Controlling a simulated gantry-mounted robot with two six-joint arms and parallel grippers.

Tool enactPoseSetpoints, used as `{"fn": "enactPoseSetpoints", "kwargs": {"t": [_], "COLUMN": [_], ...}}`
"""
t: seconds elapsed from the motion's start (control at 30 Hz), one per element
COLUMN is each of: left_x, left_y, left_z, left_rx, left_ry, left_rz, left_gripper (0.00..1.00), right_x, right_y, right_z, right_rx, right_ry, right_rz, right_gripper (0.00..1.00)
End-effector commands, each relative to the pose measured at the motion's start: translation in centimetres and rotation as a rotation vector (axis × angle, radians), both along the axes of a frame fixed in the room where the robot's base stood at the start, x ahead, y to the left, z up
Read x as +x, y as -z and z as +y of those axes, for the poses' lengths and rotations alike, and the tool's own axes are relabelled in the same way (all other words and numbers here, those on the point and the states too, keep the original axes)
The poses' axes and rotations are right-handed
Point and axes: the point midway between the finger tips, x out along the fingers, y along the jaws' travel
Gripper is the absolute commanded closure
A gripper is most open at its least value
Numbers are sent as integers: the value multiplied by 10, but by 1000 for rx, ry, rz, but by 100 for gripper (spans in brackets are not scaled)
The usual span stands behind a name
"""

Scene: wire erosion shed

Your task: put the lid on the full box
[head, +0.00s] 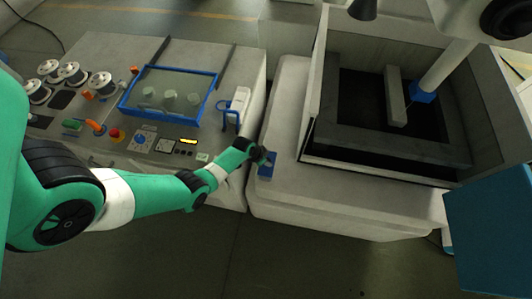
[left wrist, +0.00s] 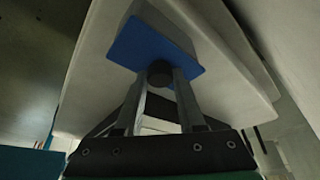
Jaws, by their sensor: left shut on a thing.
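A small blue lid (head: 267,171) with a dark round knob is at the tip of my left gripper (head: 262,154), over the pale ledge of the machine. In the left wrist view the blue lid (left wrist: 150,45) shows as a flat plate. The two fingers of my left gripper (left wrist: 160,78) are shut on its dark knob (left wrist: 160,72). A pale surface lies behind the lid, and I cannot tell whether the lid touches it. I cannot make out a full box for certain. My right gripper is not in view.
A blue-framed clear case (head: 205,107) with several pale round things inside sits on the grey console. Knobs, an orange lever (head: 96,127) and a red button (head: 117,135) stand in front. The machine's dark open tank (head: 345,145) is at right, beside a blue panel (head: 490,235).

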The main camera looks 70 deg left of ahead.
Motion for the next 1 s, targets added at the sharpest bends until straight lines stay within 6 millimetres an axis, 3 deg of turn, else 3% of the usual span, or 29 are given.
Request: {"fn": "enactPoseSetpoints", "kwargs": {"t": [0.7, 0.73, 0.9, 1.0], "left_x": [0, 0, 0, 0], "left_y": [9, 9, 9, 9], "left_z": [0, 0, 0, 0], "left_rx": [0, 0, 0, 0], "left_ry": [0, 0, 0, 0], "left_rz": [0, -1, 0, 0], "left_gripper": [100, 58, 27, 27], "right_x": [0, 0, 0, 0], "right_y": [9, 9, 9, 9], "right_z": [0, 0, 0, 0], "right_rx": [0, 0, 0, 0], "right_ry": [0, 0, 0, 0], "right_rz": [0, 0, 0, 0], "right_gripper": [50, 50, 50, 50]}}
